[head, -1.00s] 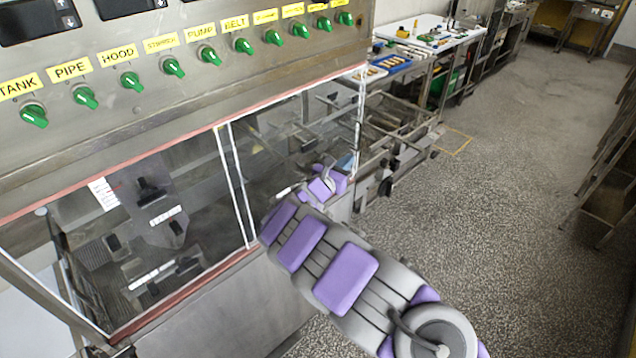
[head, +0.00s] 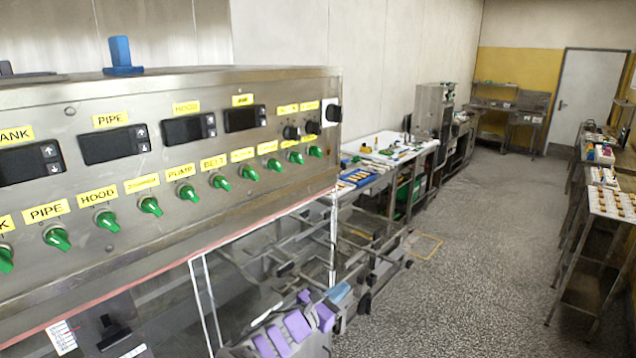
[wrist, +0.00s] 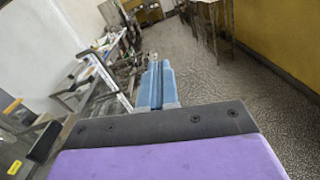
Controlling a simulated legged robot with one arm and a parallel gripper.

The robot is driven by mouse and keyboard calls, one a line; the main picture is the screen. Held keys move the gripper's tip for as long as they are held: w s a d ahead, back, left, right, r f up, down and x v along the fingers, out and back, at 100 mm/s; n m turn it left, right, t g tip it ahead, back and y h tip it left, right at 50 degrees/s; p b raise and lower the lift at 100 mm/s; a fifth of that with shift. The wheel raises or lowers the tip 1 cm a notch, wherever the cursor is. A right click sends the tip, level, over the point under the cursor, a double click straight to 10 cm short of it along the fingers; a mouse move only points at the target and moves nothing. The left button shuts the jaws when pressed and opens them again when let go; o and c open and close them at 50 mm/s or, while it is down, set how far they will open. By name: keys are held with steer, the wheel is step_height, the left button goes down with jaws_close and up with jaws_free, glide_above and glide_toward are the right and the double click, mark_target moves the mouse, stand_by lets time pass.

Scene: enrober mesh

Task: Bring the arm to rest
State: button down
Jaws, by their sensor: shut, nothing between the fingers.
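My gripper (wrist: 155,86) points forward in the wrist view, its two blue fingers pressed together with nothing between them. The dark wrist plate and a purple pad of my arm fill the bottom of that view. In the head view my arm (head: 285,332) shows low at the bottom centre as grey links with purple pads, close by the front of the enrober. The blue gripper end (head: 340,292) shows just beyond the pads. The rest of the arm is below the picture's edge.
The enrober's control panel (head: 150,230), with green knobs and yellow labels, fills the left. Beyond it stands a white worktable (head: 405,150) with trays.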

steer(key=s+d+r+m+g+h, duration=0.2)
steer(key=s+d+r+m+g, duration=0.15)
steer(key=d, duration=0.45)
steer(key=s+d+r+m+g+h, duration=0.1)
steer(key=s+d+r+m+g, duration=0.3)
steer(key=d, duration=0.3)
steer(key=s+d+m+g+y+b, duration=0.1)
steer(key=s+d+m+g, duration=0.2)
steer(key=s+d+m, duration=0.35)
steer(key=s+d+m+g+y, duration=0.2)
steer(key=s+d+m+g, duration=0.1)
steer(key=s, duration=0.6)
steer(key=s+a+f+m+g+y, duration=0.1)
steer(key=s+f+m+y, duration=0.15)
steer(key=s, duration=0.45)
steer(key=s+a+f+m+g+y, duration=0.1)
steer(key=s+a+f+m+y, duration=0.15)
steer(key=s, duration=0.35)
steer(key=s+a+f+m+y+b, duration=0.1)
steer(key=s+a+f+m+y, duration=0.2)
steer(key=s+a+y, duration=0.4)
steer(key=s+a, duration=0.4)
steer(key=s, duration=0.1)
steer(key=shift+a, duration=0.25)
steer(key=shift+t, duration=0.25)
